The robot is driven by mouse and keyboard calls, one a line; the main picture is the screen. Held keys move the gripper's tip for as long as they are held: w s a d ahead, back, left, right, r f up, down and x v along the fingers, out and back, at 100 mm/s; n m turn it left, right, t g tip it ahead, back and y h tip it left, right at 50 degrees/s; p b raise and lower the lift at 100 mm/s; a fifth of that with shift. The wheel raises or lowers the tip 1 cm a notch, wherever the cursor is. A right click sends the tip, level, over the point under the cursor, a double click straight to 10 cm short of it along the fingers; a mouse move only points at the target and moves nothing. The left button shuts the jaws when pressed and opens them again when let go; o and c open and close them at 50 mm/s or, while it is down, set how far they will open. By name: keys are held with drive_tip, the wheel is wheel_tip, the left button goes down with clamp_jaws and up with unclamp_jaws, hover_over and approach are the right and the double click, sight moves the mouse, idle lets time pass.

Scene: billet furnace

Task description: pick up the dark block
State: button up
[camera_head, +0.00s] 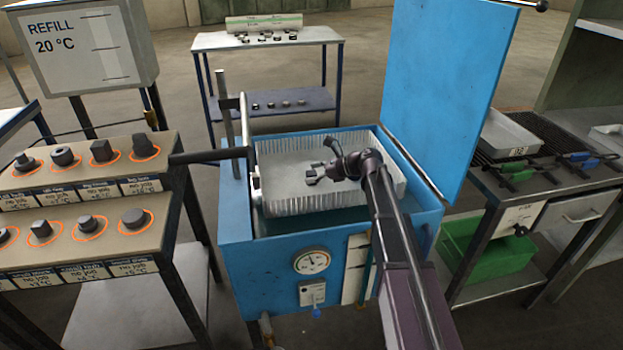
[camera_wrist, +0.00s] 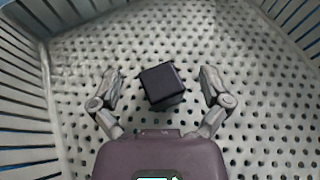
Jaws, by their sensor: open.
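The dark block (camera_wrist: 162,85) is a small, nearly black cube on the perforated floor of a pale basket (camera_head: 320,205). In the wrist view it lies between the two spread fingers of my gripper (camera_wrist: 158,76), with a clear gap on each side. The gripper is open and holds nothing. The basket floor also shows in the wrist view (camera_wrist: 265,135).
The basket sits in a blue tank (camera_head: 255,275) with its blue lid (camera_head: 445,80) raised at the right. A dark bar (camera_head: 210,155) juts out at the left, by a shelf (camera_head: 85,170) of several dark parts. A bench (camera_head: 490,155) stands at the right.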

sight(311, 173)
clamp_jaws()
drive_tip(key=shift+r, duration=0.15)
idle(0.4)
wheel_tip(311, 173, up, 10)
drive_tip(key=p, duration=1)
idle(0.6)
